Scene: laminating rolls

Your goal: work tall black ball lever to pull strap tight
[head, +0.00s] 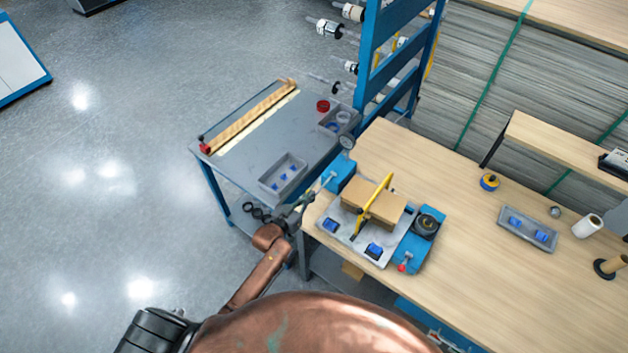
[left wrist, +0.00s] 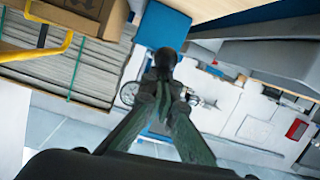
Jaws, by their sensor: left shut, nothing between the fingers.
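A cardboard box (head: 378,203) sits on a grey plate (head: 340,240) on the wooden bench, with a yellow strap (head: 374,205) over it. The strap also shows at the upper left of the left wrist view (left wrist: 40,52). A blue block (head: 340,172) stands behind the box's left end. A black ball (left wrist: 165,58), seemingly the lever's knob, shows right at the tips of my left gripper (left wrist: 165,84); I cannot tell whether they touch. My left gripper (head: 304,200) is shut and empty at the bench's left edge. My right gripper is not in view.
A blue unit with a black dial (head: 428,223) and a small red knob (head: 403,268) is right of the box. A grey side table (head: 240,150) with trays stands left. A blue rack (head: 385,65) rises behind.

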